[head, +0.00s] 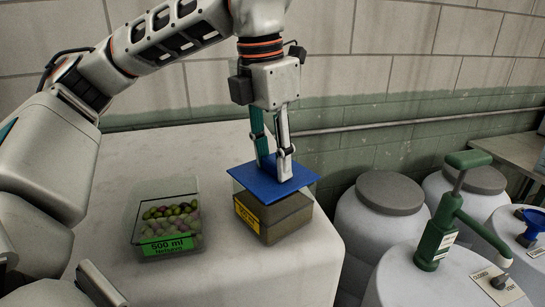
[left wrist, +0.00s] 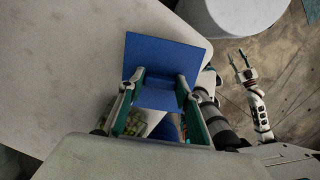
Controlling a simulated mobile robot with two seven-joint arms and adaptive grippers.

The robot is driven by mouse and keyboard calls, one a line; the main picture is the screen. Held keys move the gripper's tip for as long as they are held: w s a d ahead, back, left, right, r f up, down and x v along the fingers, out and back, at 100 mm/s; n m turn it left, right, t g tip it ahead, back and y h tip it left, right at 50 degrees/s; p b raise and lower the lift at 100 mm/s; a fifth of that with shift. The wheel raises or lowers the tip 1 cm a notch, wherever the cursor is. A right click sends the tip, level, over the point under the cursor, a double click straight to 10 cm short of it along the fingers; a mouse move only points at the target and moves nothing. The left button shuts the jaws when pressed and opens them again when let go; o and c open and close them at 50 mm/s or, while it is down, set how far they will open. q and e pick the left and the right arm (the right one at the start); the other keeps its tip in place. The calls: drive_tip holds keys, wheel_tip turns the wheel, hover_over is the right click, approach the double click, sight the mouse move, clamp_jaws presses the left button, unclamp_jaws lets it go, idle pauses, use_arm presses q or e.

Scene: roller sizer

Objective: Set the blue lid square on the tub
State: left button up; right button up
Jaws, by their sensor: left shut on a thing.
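The blue lid (head: 250,182) is a flat square plate over a tub (head: 285,218) with a yellow label and brown contents. My left gripper (head: 274,170) points down and is shut on the lid's middle part. In the left wrist view the lid (left wrist: 165,55) spreads out beyond the left gripper's fingertips (left wrist: 160,90). The lid looks roughly level and covers most of the tub's top; whether it touches the rim, I cannot tell. The tub's far rim is hidden. My right gripper (left wrist: 238,62) shows in the left wrist view, away from the lid, fingers apart and empty.
A clear open tub (head: 165,215) of olives, with a green 500 ml label, stands to the left on the pale table (head: 225,270). Grey-lidded barrels (head: 390,192) and a green hand pump (head: 445,220) stand right of the table. A tiled wall is behind.

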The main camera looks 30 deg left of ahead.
idle(0.5)
idle(0.5)
use_arm(q)
drive_tip(key=shift+f+p, duration=0.4)
drive_tip(key=shift+p, duration=0.15)
idle(0.7)
drive_tip(key=o, duration=1.1)
drive_tip(key=r, duration=0.4)
drive_tip(key=s+r, duration=0.1)
drive_tip(key=r, duration=0.7)
drive_tip(key=shift+s+a, duration=0.2)
drive_tip(key=shift+f, duration=0.1)
